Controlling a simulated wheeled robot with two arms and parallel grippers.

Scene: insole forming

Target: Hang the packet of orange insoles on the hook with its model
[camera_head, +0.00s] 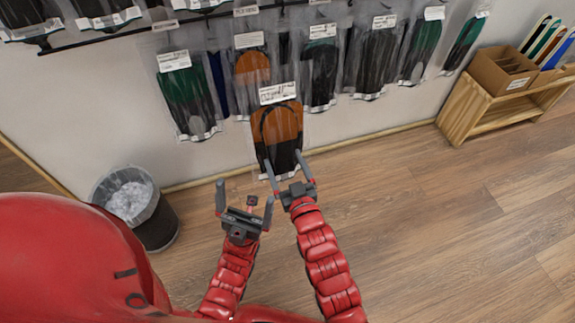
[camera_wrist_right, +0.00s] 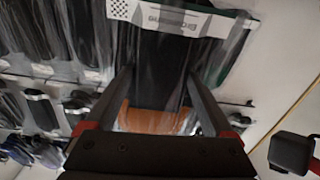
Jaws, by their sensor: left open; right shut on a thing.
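The packet of orange insoles (camera_head: 278,122) is upright in the head view, in front of the hanging rack, with its white label at the top. My right gripper (camera_head: 286,169) is shut on its lower end. The right wrist view shows the packet (camera_wrist_right: 165,70) between my fingers (camera_wrist_right: 160,95). Another orange insole packet (camera_head: 252,68) hangs behind and above it on the rack. The hook there is hidden by the packets. My left gripper (camera_head: 245,197) is open and empty, to the left of the right one and below the packets.
Packets with green insoles (camera_head: 187,95) and dark insoles (camera_head: 321,75) hang on either side. A bin with a clear liner (camera_head: 140,205) stands at the lower left. A wooden bench (camera_head: 480,115) with a cardboard box (camera_head: 503,72) is at the right. The floor in front is clear.

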